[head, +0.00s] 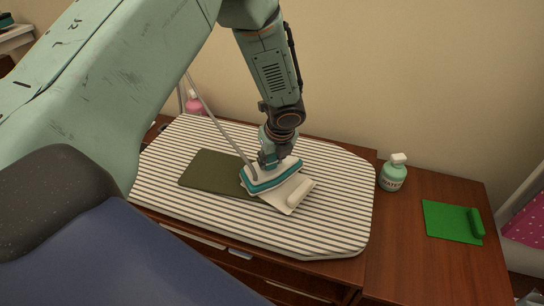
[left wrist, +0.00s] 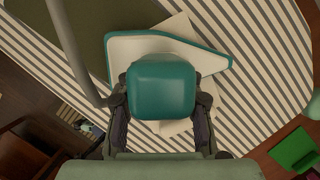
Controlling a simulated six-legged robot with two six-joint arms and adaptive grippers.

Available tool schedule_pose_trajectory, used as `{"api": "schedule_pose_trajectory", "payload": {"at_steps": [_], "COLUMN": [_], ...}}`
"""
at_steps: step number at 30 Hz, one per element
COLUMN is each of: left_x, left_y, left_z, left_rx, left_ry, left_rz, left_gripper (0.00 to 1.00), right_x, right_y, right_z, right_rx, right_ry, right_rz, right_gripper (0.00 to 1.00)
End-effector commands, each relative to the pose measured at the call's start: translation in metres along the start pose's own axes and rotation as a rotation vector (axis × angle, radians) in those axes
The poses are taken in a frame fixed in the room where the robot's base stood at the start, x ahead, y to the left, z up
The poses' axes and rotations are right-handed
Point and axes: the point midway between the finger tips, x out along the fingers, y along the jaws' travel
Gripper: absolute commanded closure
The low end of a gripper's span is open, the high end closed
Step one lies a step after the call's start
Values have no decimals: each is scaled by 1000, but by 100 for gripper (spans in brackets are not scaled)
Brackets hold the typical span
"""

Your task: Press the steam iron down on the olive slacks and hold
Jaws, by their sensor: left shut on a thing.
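The olive slacks (head: 208,170) lie folded flat on the striped ironing board, and also show in the left wrist view (left wrist: 85,25). The teal and white steam iron (head: 262,183) is over their right end, its soleplate roughly level. In the left wrist view the iron (left wrist: 165,85) has its teal handle between my fingers. My left gripper (head: 268,160) is shut on that handle from above. Whether the soleplate touches the cloth cannot be told. The part of the slacks under the iron is hidden. My right gripper is not in view.
A cream pad with a raised grip (head: 300,192) lies partly under the iron on the striped board (head: 335,215). A grey cord runs up from the iron. A pale green bottle (head: 393,175) and a green pad (head: 452,220) are on the wooden table to the right. A pink bottle (head: 194,103) stands behind.

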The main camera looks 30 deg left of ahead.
Motion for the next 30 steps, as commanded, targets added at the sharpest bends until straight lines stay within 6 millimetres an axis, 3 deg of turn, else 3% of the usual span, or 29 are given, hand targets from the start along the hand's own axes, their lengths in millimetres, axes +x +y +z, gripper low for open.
{"api": "schedule_pose_trajectory", "payload": {"at_steps": [3,21,30], "left_x": [-15,-62,-63], "left_y": [-2,-4,-4], "left_z": [7,25,25], "left_rx": [-1,-1,-1], "left_ry": [-4,-8,-8], "left_rz": [-4,-8,-8], "left_gripper": [100,100,100], "right_x": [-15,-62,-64], "right_y": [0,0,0], "right_z": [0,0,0], "right_rx": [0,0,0], "right_ry": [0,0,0], "right_rz": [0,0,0], "right_gripper": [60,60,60]}}
